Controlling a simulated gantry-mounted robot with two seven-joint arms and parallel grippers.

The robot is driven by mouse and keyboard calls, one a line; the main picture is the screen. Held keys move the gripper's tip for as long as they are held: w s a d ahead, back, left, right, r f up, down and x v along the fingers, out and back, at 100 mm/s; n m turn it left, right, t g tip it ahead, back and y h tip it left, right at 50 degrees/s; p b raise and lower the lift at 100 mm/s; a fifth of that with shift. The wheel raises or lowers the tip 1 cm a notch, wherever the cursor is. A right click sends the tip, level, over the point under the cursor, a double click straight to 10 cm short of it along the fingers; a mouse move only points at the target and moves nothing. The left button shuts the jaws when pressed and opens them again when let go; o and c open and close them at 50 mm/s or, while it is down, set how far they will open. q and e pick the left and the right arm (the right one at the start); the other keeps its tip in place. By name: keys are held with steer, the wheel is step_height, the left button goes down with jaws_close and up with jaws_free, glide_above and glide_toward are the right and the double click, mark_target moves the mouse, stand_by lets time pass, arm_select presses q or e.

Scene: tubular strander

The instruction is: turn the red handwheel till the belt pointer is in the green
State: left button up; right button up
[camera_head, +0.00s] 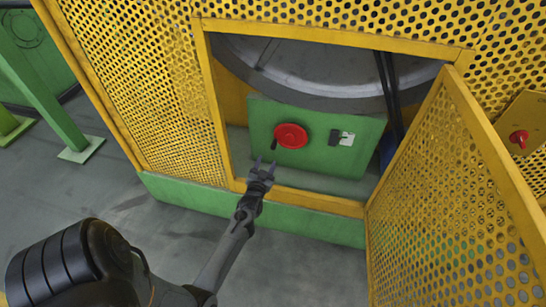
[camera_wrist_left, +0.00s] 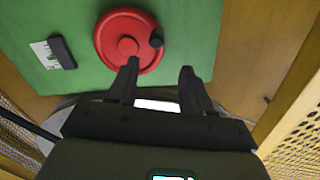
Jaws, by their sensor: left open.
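The red handwheel (camera_head: 291,136) is mounted on a green panel (camera_head: 262,115) inside the opening of the yellow guard. In the left wrist view the handwheel (camera_wrist_left: 127,40) shows a central hub and a dark knob (camera_wrist_left: 156,41) near its rim. A gauge with a white scale and a dark block (camera_head: 342,138) sits to its right; it also shows in the left wrist view (camera_wrist_left: 53,53). The pointer's reading is too small to tell. My left gripper (camera_head: 265,163) is open and empty, just below and in front of the handwheel. My right gripper is not in view.
A perforated yellow door (camera_head: 455,200) stands open at the right of the opening. The opening's lower yellow frame bar (camera_head: 310,202) runs beneath the panel. Dark cables (camera_head: 389,90) hang right of the panel, and a large grey wheel (camera_head: 320,68) is above it. Another red switch (camera_head: 519,137) is far right.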

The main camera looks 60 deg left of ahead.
mark_target(273, 150)
arm_select(q)
steer(key=b+x, duration=0.2)
steer(key=x, duration=0.1)
steer(key=b+x, duration=0.2)
steer(key=x, duration=0.1)
steer(key=b+x, duration=0.2)
steer(key=x, duration=0.1)
steer(key=shift+w+f, duration=0.45)
steer(key=shift+b+x, duration=0.3)
steer(key=shift+x, duration=0.5)
steer(key=shift+r, duration=0.2)
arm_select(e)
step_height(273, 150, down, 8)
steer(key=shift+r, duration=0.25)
arm_select(q)
steer(key=shift+c, duration=0.5)
jaws_close()
